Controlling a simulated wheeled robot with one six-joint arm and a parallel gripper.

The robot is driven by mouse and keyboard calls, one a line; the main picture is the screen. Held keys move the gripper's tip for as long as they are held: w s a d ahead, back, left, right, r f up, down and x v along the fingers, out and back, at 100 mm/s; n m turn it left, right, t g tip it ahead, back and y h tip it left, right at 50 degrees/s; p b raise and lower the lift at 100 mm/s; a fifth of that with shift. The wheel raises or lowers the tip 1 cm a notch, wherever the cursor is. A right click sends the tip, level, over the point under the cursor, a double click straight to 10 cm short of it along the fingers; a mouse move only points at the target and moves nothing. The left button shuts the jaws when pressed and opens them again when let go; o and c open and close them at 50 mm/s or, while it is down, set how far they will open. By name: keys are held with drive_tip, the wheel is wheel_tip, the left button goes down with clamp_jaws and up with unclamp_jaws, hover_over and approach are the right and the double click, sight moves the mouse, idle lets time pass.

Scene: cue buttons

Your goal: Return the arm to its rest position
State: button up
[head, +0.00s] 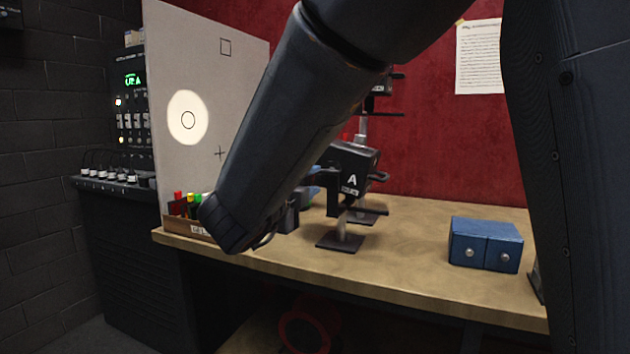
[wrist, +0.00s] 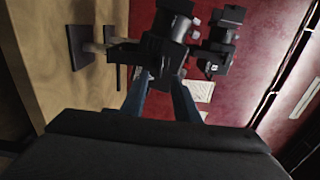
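My arm (head: 300,130) crosses the middle of the head view, from the top right down to its elbow or wrist housing low at the left. My gripper shows in the wrist view as two blue-grey fingers (wrist: 160,92) with a gap between them. They look open, and I see nothing held. Black lamp heads on stands lie beyond the fingertips. In the head view the gripper is mostly hidden behind my arm, near the black lamp marked A (head: 352,168). I cannot tell whether it touches the lamp.
The wooden bench (head: 420,285) has bare room at its front. A blue two-part box (head: 486,245) with silver knobs stands at right. A pale board (head: 190,75) with a bright light spot stands at left, with a tray (head: 205,230) of coloured pieces before it. A control rack (head: 130,105) is beyond.

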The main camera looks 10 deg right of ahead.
wheel_tip(320, 180, down, 6)
drive_tip(key=w+a+n+y+p, duration=0.2)
drive_tip(key=a+n+y+p, duration=0.1)
drive_tip(key=n+y, duration=0.5)
drive_tip(key=s+f+n+g+y+p, duration=0.25)
drive_tip(key=s+f+n+g, duration=0.3)
drive_tip(key=f+n, duration=0.35)
drive_tip(key=s+d+f+n+g, duration=0.2)
drive_tip(key=s+g, duration=0.1)
drive_tip(key=s, duration=0.5)
drive_tip(key=s+d+f+n+g+p, duration=0.1)
drive_tip(key=s+d+f+n+g, duration=0.2)
drive_tip(key=s, duration=0.5)
drive_tip(key=s+d+f+n+g, duration=0.3)
drive_tip(key=s, duration=0.5)
drive_tip(key=shift+s+d+f+p, duration=0.2)
drive_tip(key=shift+s+d+p, duration=0.05)
drive_tip(key=shift+s+p, duration=0.15)
